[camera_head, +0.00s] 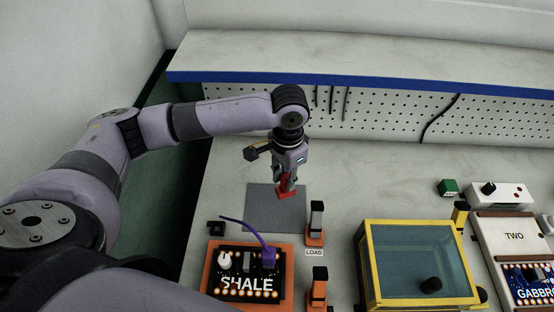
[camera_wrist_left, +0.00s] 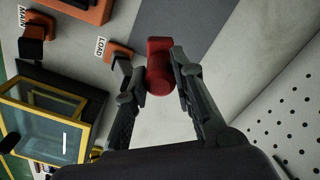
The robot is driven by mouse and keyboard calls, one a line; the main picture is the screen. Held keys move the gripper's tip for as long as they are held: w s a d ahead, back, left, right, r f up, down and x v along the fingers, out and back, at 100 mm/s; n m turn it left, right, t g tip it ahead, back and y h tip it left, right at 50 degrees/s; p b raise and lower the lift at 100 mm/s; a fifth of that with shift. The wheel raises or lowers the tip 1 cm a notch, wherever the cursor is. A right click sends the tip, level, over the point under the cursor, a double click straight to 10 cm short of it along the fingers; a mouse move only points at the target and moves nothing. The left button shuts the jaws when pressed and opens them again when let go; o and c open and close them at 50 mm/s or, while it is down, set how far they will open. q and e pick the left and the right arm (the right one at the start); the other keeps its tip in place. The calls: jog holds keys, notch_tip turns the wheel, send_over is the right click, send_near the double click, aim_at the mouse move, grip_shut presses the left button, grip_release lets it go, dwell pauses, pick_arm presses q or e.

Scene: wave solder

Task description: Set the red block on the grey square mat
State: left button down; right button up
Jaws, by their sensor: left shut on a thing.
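The red block (camera_head: 286,193) is between the fingers of my left gripper (camera_head: 285,182), which is shut on it. In the left wrist view the red block (camera_wrist_left: 160,66) shows between the two fingers (camera_wrist_left: 160,75). The grey square mat (camera_head: 270,214) lies on the bench below and to the left of the block in the head view. In the wrist view part of the mat (camera_wrist_left: 185,28) shows behind the block. The block appears over or near the mat's right edge; its height above the bench is hard to tell. My right gripper is not in view.
An orange tray with a SHALE board (camera_head: 247,282) is in front of the mat. Black-and-orange LOAD (camera_head: 316,222) and second (camera_head: 318,288) posts stand to the right. A yellow-framed clear box (camera_head: 420,262) is further right. A green block (camera_head: 448,188) lies at the far right.

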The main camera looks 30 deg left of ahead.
pick_arm(q)
jog(key=w+a+f+m+p, duration=0.2)
jog(key=a+f+m+p, duration=0.2)
jog(key=f+m, duration=0.1)
jog(key=b, duration=0.2)
send_over(276, 203)
notch_tip(276, 203, down, 6)
jog(key=shift+r, duration=0.1)
jog(key=shift+a+f, duration=0.1)
jog(key=shift+f, duration=0.55)
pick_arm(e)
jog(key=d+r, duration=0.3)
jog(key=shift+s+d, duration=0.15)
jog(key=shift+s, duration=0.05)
pick_arm(q)
jog(key=shift+f+b, duration=0.2)
jog(key=shift+b, duration=0.1)
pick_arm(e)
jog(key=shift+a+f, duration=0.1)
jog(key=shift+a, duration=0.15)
pick_arm(q)
jog(key=shift+f, duration=0.25)
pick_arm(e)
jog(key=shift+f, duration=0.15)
